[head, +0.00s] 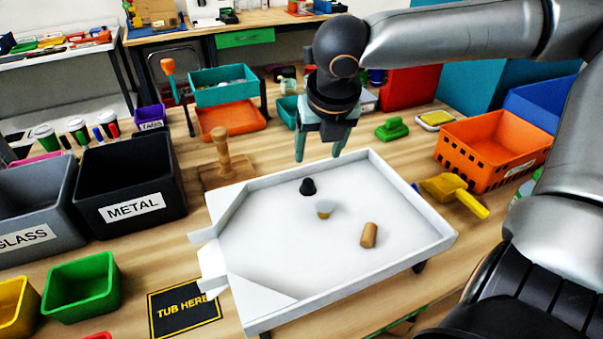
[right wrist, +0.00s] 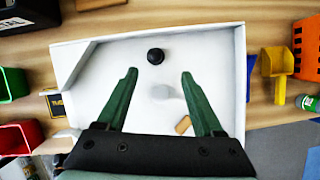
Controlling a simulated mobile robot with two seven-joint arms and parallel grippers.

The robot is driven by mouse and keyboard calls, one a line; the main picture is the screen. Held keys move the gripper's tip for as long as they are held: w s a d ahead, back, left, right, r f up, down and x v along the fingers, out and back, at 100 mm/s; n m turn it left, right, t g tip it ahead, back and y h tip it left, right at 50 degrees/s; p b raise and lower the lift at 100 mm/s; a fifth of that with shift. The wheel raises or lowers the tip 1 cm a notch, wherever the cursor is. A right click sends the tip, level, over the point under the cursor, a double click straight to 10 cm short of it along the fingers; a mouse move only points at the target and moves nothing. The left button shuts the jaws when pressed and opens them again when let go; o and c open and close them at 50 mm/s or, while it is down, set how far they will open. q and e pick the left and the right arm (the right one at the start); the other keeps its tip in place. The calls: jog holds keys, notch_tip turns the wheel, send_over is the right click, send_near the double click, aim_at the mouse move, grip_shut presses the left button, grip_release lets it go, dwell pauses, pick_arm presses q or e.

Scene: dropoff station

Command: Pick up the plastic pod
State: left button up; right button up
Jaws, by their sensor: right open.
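A small pale cup with a tan lower part, which looks like the plastic pod (head: 324,209), stands in the middle of the white tray (head: 405,268). In the right wrist view the pod (right wrist: 163,92) is faint against the tray floor, between my fingers. A black pod-like piece (head: 308,187) sits behind it, and a brown cork (head: 369,235) lies to its front right. My right gripper (head: 319,158) is open and empty, pointing down above the tray's far part. Its fingers (right wrist: 158,73) show spread in the right wrist view. My left gripper is out of view.
A black METAL bin (head: 130,190) and a grey GLASS bin (head: 35,205) stand left. A wooden stamp-like tool (head: 222,160) stands behind the tray's left side. A yellow scoop (head: 455,192) and an orange crate (head: 490,150) are to the right. The tray has raised walls.

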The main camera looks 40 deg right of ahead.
send_over(308, 181)
jog(key=s, duration=0.2)
notch_tip(308, 181, down, 5)
jog(key=shift+s+a+r+b, duration=0.1)
jog(key=shift+a+r+b, duration=0.1)
jog(key=shift+b, duration=0.25)
jog(key=x, duration=0.1)
jog(key=b+x, duration=0.1)
jog(key=x, duration=0.3)
jog(key=shift+a, duration=0.35)
jog(key=shift+f+b, duration=0.1)
jog(key=shift+b, duration=0.2)
jog(key=shift+c, duration=1)
jog(key=c, duration=0.6)
grip_shut()
